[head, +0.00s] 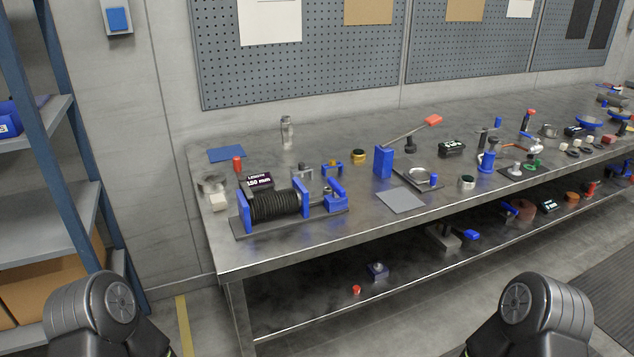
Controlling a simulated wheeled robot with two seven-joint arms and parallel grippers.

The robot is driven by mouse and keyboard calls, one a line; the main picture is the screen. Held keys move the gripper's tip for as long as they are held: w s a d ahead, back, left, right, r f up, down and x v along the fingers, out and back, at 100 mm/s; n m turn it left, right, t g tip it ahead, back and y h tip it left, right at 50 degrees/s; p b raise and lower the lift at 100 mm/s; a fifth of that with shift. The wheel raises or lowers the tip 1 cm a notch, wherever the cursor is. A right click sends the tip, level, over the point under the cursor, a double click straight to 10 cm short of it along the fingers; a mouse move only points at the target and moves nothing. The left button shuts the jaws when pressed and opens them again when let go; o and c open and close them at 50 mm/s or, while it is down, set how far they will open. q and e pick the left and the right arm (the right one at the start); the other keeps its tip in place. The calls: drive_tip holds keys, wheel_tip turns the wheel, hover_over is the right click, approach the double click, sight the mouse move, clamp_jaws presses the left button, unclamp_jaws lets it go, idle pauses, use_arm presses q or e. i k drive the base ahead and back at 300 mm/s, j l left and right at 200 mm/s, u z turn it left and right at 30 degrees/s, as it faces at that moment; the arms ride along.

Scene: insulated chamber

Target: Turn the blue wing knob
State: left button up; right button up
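Several blue parts on the metal bench could be the wing knob, and I cannot tell which one it is for certain. A blue handle-like part (336,191) sits at the right end of a black coil device (275,207) with blue end plates. A small blue piece (332,168) stands just behind it. Only dark links of my two arms show at the bottom corners; both grippers are out of view.
The metal bench (240,262) is crowded with small devices, including a blue box with a red-tipped lever (384,161) and a grey plate (400,200). A blue shelf rack (30,205) stands at the left. Floor shows between rack and bench.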

sight(338, 192)
drive_tip(key=i+l+u, duration=0.15)
drive_tip(key=i+l, duration=0.15)
drive_tip(key=i+l+u, duration=0.35)
drive_tip(key=i+l, duration=0.15)
drive_tip(key=l, duration=0.15)
drive_tip(key=i+l+u, duration=0.15)
drive_tip(key=l, duration=0.25)
drive_tip(key=i+l+u, duration=0.15)
drive_tip(key=l, duration=0.25)
drive_tip(key=i, duration=0.1)
